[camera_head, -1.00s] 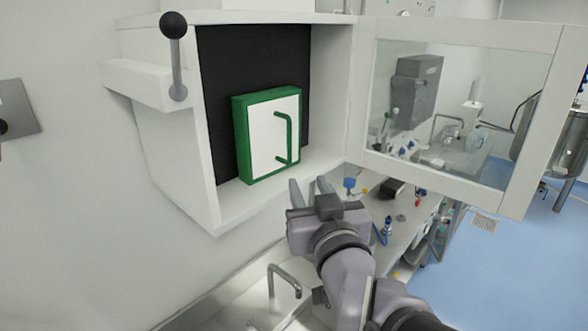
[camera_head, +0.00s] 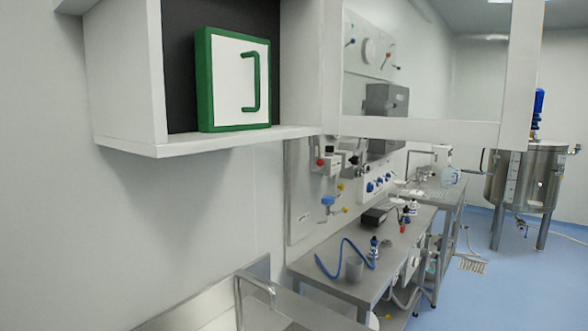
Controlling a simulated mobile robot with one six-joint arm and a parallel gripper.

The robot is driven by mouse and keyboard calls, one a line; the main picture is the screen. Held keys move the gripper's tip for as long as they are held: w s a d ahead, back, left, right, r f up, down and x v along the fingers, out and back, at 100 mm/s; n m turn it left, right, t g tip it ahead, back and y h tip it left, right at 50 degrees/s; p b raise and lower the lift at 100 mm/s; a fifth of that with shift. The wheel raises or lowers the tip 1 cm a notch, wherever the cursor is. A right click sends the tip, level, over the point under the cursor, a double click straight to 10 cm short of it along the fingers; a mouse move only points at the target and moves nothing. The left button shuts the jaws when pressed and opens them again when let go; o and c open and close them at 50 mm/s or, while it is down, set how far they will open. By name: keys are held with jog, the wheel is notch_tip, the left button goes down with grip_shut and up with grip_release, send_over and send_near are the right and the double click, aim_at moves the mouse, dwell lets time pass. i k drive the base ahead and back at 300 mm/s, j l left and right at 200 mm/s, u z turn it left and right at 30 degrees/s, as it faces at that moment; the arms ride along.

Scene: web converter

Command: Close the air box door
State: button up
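The air box (camera_head: 125,75) is a white wall cabinet at the upper left, cut off by the top of the picture. Its door (camera_head: 422,127), a white frame with a clear pane, stands wide open to the right of the box. A green-framed white panel with a green handle (camera_head: 236,80) stands inside on the box floor, against a dark back. My gripper and arm are not in this view. The upper part of the box and of the door is out of the picture.
Below are a sink with a bent metal tap (camera_head: 256,284) and a grey bench (camera_head: 345,280) with a blue hose, a grey cup and small bottles. A steel tank (camera_head: 530,185) stands at the right on blue floor, with free floor (camera_head: 480,290) in front.

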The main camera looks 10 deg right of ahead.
aim_at(513, 132)
jog(key=i+l+u, duration=0.3)
jog(key=l+u, duration=0.2)
jog(key=l, duration=0.15)
jog(key=i+l+u, duration=0.15)
jog(key=l+u, duration=0.35)
jog(key=l, duration=0.25)
jog(key=l+u, duration=0.5)
jog(key=l, duration=0.25)
jog(key=k+l+u, duration=0.1)
jog(key=l+u, duration=0.4)
jog(key=l, duration=0.3)
jog(key=k+l+u, duration=0.25)
jog(key=l+u, duration=0.2)
jog(key=l, duration=0.25)
